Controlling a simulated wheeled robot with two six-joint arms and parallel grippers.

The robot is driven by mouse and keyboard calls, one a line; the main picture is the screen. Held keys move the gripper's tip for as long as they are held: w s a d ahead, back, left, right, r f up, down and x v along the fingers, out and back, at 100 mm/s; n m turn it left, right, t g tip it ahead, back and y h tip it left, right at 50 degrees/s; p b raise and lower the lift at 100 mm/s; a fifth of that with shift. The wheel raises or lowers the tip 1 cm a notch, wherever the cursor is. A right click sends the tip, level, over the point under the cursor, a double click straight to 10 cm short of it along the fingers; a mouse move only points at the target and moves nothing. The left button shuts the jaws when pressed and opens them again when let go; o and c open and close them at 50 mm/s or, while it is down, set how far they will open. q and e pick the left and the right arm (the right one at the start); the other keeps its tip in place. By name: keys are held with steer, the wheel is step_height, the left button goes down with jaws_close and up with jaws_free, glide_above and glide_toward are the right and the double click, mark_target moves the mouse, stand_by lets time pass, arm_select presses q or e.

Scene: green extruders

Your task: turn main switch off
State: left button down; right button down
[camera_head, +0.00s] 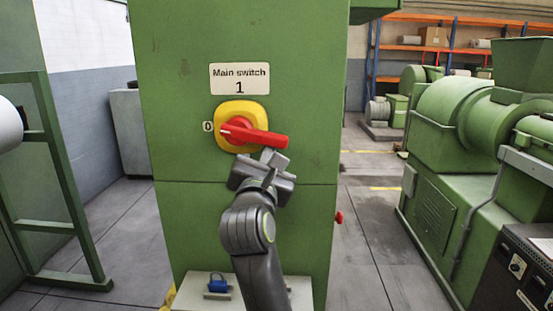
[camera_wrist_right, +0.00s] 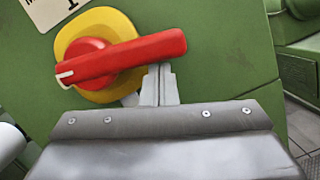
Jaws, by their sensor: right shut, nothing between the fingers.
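The main switch is a red rotary handle (camera_head: 254,135) on a yellow plate (camera_head: 236,110), fixed to a green cabinet (camera_head: 300,60). The handle lies nearly level, its long end to the right and its white-marked end to the left, beside a 0 sign (camera_head: 208,127). The wrist view also shows the red handle (camera_wrist_right: 130,58), with the white mark at lower left. My right gripper (camera_head: 274,158) is shut and empty, its fingertips just below the handle's long part; the wrist view shows the fingertips (camera_wrist_right: 160,85) there too. I cannot tell whether they touch it. My left gripper is out of view.
A "Main switch 1" label (camera_head: 240,79) is above the switch. A light ledge with a blue padlock (camera_head: 218,284) is at the cabinet's foot. Green machines (camera_head: 455,140) stand to the right, a green frame (camera_head: 65,175) to the left. Floor shows on both sides.

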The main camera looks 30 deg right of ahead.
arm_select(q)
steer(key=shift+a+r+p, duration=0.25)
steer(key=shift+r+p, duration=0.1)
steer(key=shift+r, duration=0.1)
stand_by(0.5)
